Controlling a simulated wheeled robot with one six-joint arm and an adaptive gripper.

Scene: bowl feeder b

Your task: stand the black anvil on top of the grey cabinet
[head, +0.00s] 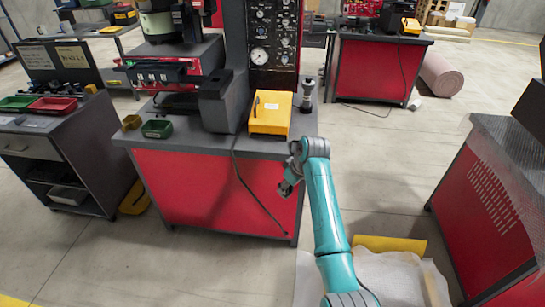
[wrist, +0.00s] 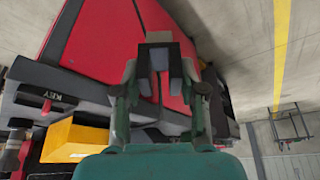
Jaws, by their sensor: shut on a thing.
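My gripper (head: 288,187) is in front of the red-fronted bench, below its top. In the wrist view my gripper (wrist: 159,75) is shut on a small dark block, the black anvil (wrist: 159,40), held between the fingertips. Part of the anvil is hidden by the fingers. In the head view the anvil is too small to make out. The grey cabinet (head: 75,150) stands at the left, well apart from my gripper. It has a drawer and open shelves, with trays on its top.
A green tray (head: 17,103) and a red tray (head: 52,106) sit on the cabinet's top. The red bench (head: 215,185) carries a yellow box (head: 270,113) and a dark cylindrical part (head: 308,94). Another red bench (head: 490,210) stands at right. Open floor lies between.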

